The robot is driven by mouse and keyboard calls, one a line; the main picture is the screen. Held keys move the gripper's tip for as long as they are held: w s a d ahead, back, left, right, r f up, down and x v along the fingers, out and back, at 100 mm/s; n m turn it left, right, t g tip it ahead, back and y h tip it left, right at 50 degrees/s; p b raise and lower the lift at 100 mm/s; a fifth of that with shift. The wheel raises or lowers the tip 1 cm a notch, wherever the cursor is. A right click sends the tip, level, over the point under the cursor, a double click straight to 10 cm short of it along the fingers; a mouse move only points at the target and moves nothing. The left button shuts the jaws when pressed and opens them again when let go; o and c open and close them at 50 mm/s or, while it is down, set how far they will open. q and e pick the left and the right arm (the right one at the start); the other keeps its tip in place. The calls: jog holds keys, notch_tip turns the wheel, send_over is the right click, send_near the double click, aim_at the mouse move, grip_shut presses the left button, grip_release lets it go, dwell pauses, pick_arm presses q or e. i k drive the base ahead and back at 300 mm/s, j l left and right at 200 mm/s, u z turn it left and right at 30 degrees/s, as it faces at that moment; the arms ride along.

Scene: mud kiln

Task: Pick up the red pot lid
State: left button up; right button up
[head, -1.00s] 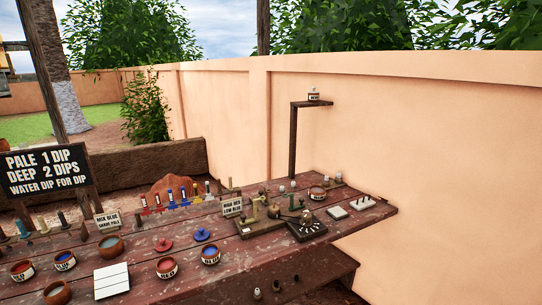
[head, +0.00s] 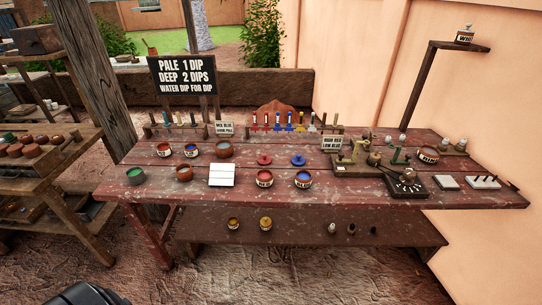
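The red pot lid (head: 264,160) lies flat on the wooden table (head: 330,200), near its middle, with a small knob on top. It is just behind the pot of red (head: 264,179) and apart from it. A similar blue lid (head: 298,160) lies to its right, behind the pot of blue (head: 303,179). Neither of my grippers shows in the head view. A dark rounded shape sits at the bottom left edge, and I cannot tell which part it is.
A white tile panel (head: 222,175) lies left of the red pot. A signboard (head: 187,76) stands behind the table. A scale (head: 405,184) and a post with a small shelf (head: 455,45) are at the right. A shelf rack (head: 50,165) stands at the left. The ground before the table is clear.

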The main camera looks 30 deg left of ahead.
aim_at(264, 159)
jog(key=i+j+u, duration=0.2)
jog(key=i, duration=0.8)
jog(key=l, duration=0.1)
